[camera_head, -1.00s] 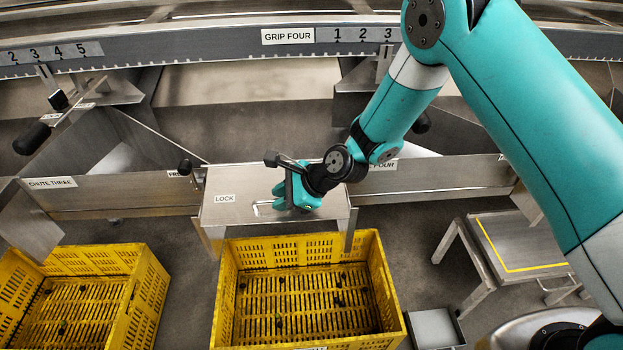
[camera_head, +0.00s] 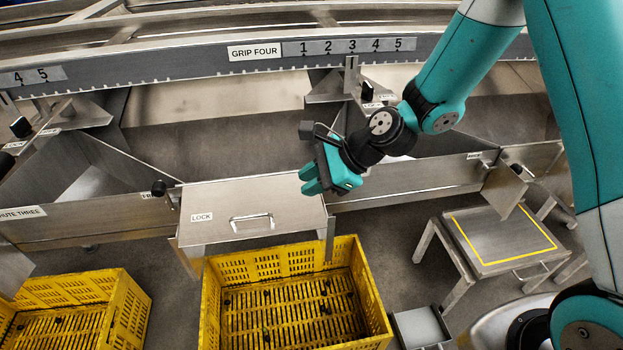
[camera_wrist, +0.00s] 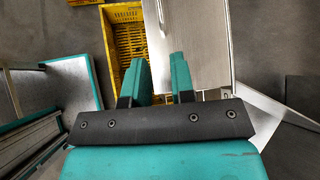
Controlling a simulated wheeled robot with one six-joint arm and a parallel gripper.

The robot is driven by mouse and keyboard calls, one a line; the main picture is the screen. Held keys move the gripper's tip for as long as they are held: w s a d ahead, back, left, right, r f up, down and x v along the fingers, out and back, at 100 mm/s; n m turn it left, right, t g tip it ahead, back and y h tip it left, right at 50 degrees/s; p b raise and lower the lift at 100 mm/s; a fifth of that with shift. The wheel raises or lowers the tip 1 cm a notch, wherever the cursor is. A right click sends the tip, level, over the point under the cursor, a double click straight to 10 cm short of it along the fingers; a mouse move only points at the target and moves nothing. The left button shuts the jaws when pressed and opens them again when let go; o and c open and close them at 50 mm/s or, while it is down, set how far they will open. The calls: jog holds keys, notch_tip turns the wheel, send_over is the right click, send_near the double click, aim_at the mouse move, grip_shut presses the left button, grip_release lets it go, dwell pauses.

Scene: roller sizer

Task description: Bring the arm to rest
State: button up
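My gripper (camera_head: 312,182) hangs in the air above the right end of the steel box marked LOCK (camera_head: 205,230), clear of its lid handle (camera_head: 251,222). In the wrist view my gripper (camera_wrist: 160,75) has its two teal fingers apart with nothing between them. My arm (camera_head: 440,85) is bent and reaches in from the upper right.
A yellow crate (camera_head: 376,318) with a few small dark bits stands below the box, and another yellow crate (camera_head: 128,300) is at lower left. A steel stand with a yellow outline (camera_head: 490,235) is at right. The GRIP FOUR rail (camera_head: 200,65) runs behind.

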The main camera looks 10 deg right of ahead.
jog(key=s+r+n+g+h+p, duration=0.1)
jog(key=s+r+n+p, duration=0.3)
jog(key=r, duration=0.3)
jog(key=s+r+n+g+p, duration=0.1)
jog(key=s+r+n, duration=0.3)
jog(key=r+n, duration=0.3)
jog(key=s+d+r+n+h+p, duration=0.2)
jog(key=s+r+n, duration=0.4)
jog(key=s, duration=0.1)
jog(key=s+d+r+n+g+h+p, duration=0.1)
jog(key=s+d+r+n+p, duration=0.1)
jog(key=s+r+n, duration=0.5)
jog(key=shift+s+d+h+p, duration=0.2)
jog(key=shift+d+h+p, duration=0.2)
jog(key=shift+p, duration=0.35)
